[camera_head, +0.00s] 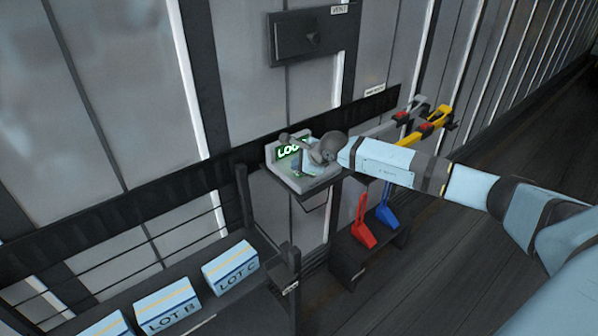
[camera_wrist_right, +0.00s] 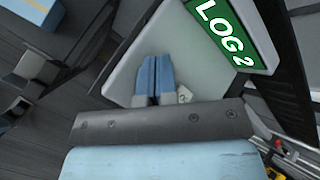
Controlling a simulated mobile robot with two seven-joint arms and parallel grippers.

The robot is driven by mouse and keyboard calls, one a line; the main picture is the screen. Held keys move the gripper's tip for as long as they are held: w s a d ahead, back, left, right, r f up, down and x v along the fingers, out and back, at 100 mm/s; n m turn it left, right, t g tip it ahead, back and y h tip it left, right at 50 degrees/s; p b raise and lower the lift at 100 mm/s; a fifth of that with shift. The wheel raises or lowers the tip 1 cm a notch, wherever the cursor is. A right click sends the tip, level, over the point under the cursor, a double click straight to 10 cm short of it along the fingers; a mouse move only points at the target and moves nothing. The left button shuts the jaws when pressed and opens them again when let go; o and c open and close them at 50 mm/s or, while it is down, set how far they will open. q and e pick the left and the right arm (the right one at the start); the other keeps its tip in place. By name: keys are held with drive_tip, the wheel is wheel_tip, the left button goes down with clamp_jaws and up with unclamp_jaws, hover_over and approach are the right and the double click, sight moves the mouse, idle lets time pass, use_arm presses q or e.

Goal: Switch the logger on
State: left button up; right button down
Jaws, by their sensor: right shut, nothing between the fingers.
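The logger (camera_head: 303,183) is a light grey unit on a small shelf against the wall. Its upright back carries a green lit display (camera_head: 289,150), which reads "LOG 2" in the right wrist view (camera_wrist_right: 222,28). My right gripper (camera_head: 300,166) reaches in from the right, over the logger's sloped top, and hides part of it. In the wrist view its blue fingers (camera_wrist_right: 152,72) are together, with nothing between them, over the grey top. A small pale key with a dark mark (camera_wrist_right: 184,95) shows just right of the fingers. I cannot tell if the fingertips touch the logger. My left gripper is not in view.
A rack at lower left holds boxes, including LOT B (camera_head: 168,303) and LOT C (camera_head: 230,267). A dark wall box (camera_head: 305,38) is above.

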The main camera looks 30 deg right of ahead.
drive_tip(key=shift+r, duration=0.6)
drive_tip(key=shift+r+p, duration=1)
drive_tip(key=shift+r, duration=1.5)
